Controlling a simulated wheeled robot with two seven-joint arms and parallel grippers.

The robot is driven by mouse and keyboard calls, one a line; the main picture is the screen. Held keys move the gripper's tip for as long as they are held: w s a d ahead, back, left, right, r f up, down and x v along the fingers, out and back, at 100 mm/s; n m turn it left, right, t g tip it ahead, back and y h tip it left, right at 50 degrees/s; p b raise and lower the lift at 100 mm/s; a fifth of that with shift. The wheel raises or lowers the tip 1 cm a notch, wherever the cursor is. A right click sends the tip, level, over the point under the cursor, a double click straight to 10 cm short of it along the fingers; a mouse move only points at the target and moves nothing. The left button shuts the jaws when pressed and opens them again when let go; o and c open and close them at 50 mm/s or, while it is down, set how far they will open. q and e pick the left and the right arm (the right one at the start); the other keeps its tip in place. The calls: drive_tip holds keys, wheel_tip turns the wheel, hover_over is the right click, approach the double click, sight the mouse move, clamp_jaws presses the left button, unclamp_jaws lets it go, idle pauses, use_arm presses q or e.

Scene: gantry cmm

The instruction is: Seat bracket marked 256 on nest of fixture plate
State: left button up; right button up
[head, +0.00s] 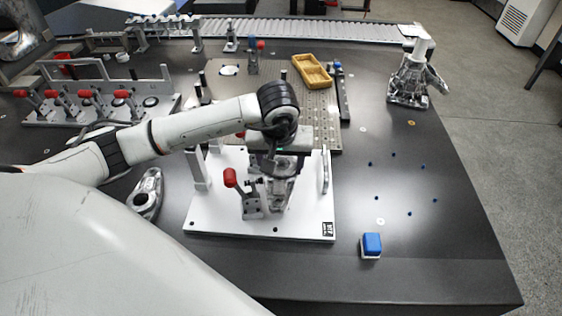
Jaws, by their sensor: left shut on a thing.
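The white fixture plate (215,212) lies on the dark table in front of me. It carries a red-handled toggle clamp (248,200), upright posts and a small printed label. My left gripper (275,168) points down over the middle of the plate and is shut on a silver cast bracket (279,192). The bracket is low over the plate, behind and right of the clamp. The gripper and wrist hide its top and the nest, so I cannot tell whether it touches the nest. No 256 marking is readable. My right gripper is not in view.
A silver casting (148,194) lies left of the plate. A perforated plate (318,112) with a yellow tray (312,71) stands behind. A clamp fixture (100,104) is back left, another casting (409,82) back right. A blue-topped block (372,244) sits front right; the right table is mostly clear.

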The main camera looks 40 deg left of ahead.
sight(281, 175)
use_arm(q)
drive_tip(key=shift+f+b, duration=0.35)
drive_tip(key=shift+f, duration=0.35)
drive_tip(key=shift+r, duration=0.1)
drive_tip(key=shift+b, duration=0.4)
idle(1.1)
drive_tip(key=shift+f+b, duration=1.2)
drive_tip(key=shift+f, duration=0.15)
idle(0.4)
drive_tip(key=shift+r, duration=0.1)
drive_tip(key=o, duration=1.4)
drive_tip(key=shift+o, duration=0.8)
drive_tip(key=shift+s, duration=0.1)
